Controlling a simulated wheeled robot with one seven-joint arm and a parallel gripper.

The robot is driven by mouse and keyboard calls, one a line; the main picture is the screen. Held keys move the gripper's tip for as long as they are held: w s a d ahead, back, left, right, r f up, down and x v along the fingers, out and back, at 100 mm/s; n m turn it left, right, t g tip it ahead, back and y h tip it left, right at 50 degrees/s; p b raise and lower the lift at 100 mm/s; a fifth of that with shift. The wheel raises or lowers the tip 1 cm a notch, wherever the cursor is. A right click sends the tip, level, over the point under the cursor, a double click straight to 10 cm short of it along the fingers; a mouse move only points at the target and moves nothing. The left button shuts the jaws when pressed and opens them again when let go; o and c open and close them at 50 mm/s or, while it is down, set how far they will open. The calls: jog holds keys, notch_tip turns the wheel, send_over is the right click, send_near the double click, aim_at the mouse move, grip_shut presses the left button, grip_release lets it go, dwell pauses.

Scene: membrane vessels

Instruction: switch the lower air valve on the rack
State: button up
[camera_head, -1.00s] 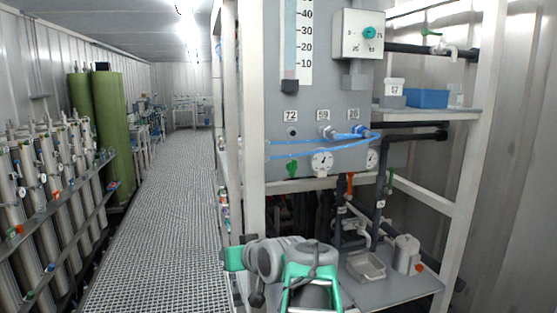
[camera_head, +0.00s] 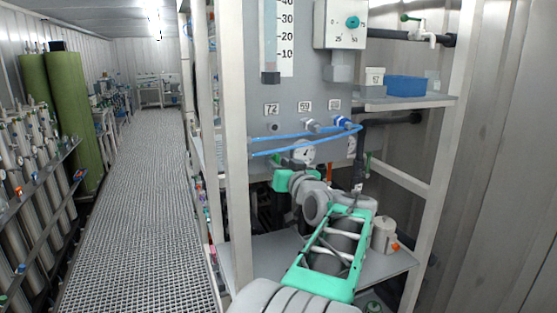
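The rack's grey panel (camera_head: 286,88) stands in front of me, with a gauge (camera_head: 304,152) and blue air hoses (camera_head: 290,138) on its lower part. A green-handled valve (camera_head: 410,17) sits on the dark pipe at the upper right. The small green valve that hung under the panel beside the gauge is not clearly visible behind my arm. My arm reaches up from the bottom, and my gripper (camera_head: 285,178) is at its far end, just below the gauge. Its fingers are too small and covered to read, and I cannot tell whether it touches a valve.
A white rack post (camera_head: 236,150) stands left of my arm. A shelf (camera_head: 405,102) at the right holds a blue bin (camera_head: 405,86). A grey pot (camera_head: 384,236) stands on the lower shelf. Steel cylinders (camera_head: 30,170) line the left wall, and the grated aisle (camera_head: 140,200) is clear.

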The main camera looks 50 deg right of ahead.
jog(key=shift+c, duration=0.4)
grip_shut()
jog(key=shift+f+m+b, duration=0.1)
jog(key=shift+m+b, duration=0.2)
jog(key=shift+m, duration=0.1)
jog(key=m+b, duration=0.1)
jog(key=m, duration=0.6)
jog(key=shift+d+b, duration=0.1)
jog(key=shift+b, duration=0.2)
jog(key=m+p, duration=0.1)
jog(key=m, duration=0.3)
jog(key=shift+m, duration=0.3)
jog(key=shift+f+m+p, duration=0.1)
jog(key=shift+m+p, duration=0.4)
jog(key=shift+m, duration=1.3)
